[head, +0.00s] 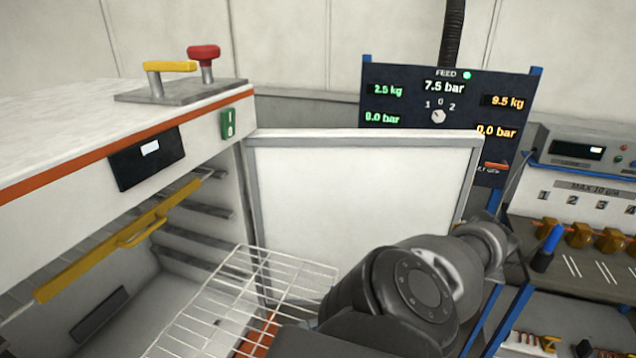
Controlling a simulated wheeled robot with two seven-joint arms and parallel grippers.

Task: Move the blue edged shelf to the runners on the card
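A white cabinet (60,135) stands at the left with its door (360,205) swung open. Dark runners (205,207) line its inner side wall. A shelf with a yellow front edge (120,240) and a yellow handle sits inside. No blue edged shelf can be made out, and I cannot pick out a card that I can read. My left gripper is not in view.
A dark panel with readouts (445,100) stands behind the door. A bench with a meter (580,150), several brass pieces and a blue-handled item (546,248) is at the right. A red knob and yellow handle (170,67) top the cabinet. The open door blocks the middle.

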